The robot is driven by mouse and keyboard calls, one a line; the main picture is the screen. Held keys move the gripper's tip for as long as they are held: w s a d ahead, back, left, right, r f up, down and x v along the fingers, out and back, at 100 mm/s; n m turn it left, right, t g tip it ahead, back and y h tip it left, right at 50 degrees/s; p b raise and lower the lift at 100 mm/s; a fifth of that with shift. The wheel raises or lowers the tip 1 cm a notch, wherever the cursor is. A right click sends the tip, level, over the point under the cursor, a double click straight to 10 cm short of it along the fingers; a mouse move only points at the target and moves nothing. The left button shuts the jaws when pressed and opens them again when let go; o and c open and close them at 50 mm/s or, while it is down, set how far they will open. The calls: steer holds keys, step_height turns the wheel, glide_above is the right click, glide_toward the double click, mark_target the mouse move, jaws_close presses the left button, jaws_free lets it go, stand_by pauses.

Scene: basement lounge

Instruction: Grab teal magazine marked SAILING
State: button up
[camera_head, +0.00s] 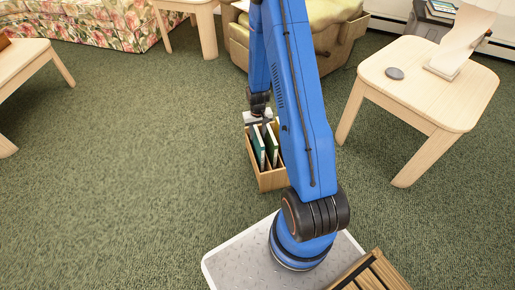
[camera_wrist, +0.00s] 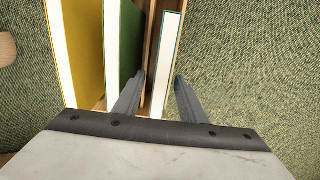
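A magazine with a thin teal edge and white pages (camera_wrist: 165,66) stands upright in a wooden rack. In the head view a teal magazine (camera_head: 258,147) stands in the same rack; no SAILING lettering is readable. My gripper (camera_wrist: 160,78) is open, with its fingers apart. In the wrist view one finger is on each side of the teal-edged magazine; I cannot tell whether they touch it. In the head view my gripper is over the rack, partly hidden by my arm.
The wooden rack (camera_head: 272,181) stands on green carpet. It also holds a green magazine (camera_wrist: 126,50) and a yellow one (camera_wrist: 88,50), left of the teal-edged one in the wrist view. A pale table (camera_head: 440,95) stands to the right.

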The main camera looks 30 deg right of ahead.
steer(key=shift+w+f, duration=0.15)
steer(key=shift+f, duration=1.45)
jaws_close()
